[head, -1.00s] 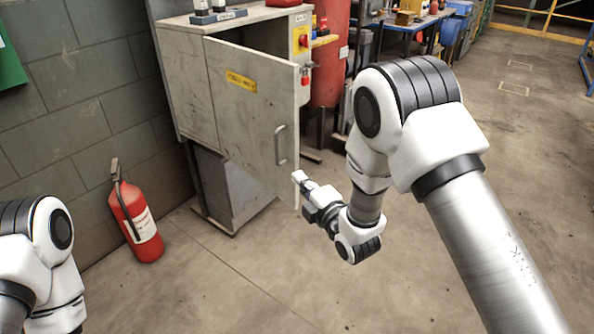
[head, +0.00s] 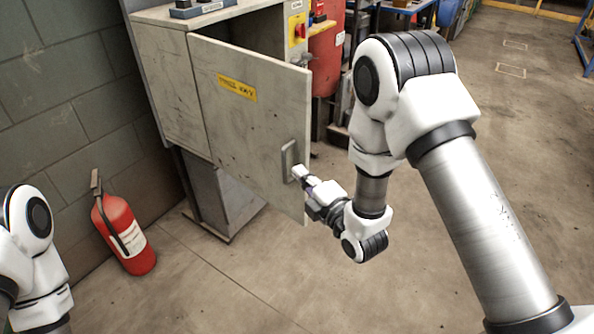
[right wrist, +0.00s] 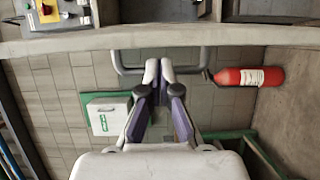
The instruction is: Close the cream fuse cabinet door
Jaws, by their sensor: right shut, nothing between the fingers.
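The cream fuse cabinet door (head: 245,120) stands open in the head view, swung out from the cabinet (head: 170,90). It has a yellow label and a grey handle (head: 287,160) near its free edge. My right gripper (head: 297,172) is shut and empty, with its fingertips at the handle on the door's outer face. In the right wrist view, the closed fingertips (right wrist: 159,70) overlap the handle (right wrist: 125,62), just below the door's edge (right wrist: 215,38). I cannot tell whether they touch it. My left gripper is out of view; only part of that arm shows.
A red fire extinguisher (head: 124,235) stands by the block wall at left. A grey box (head: 225,195) is under the cabinet. A red cylinder (head: 326,60) and a bench stand behind the door. The floor in front is clear.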

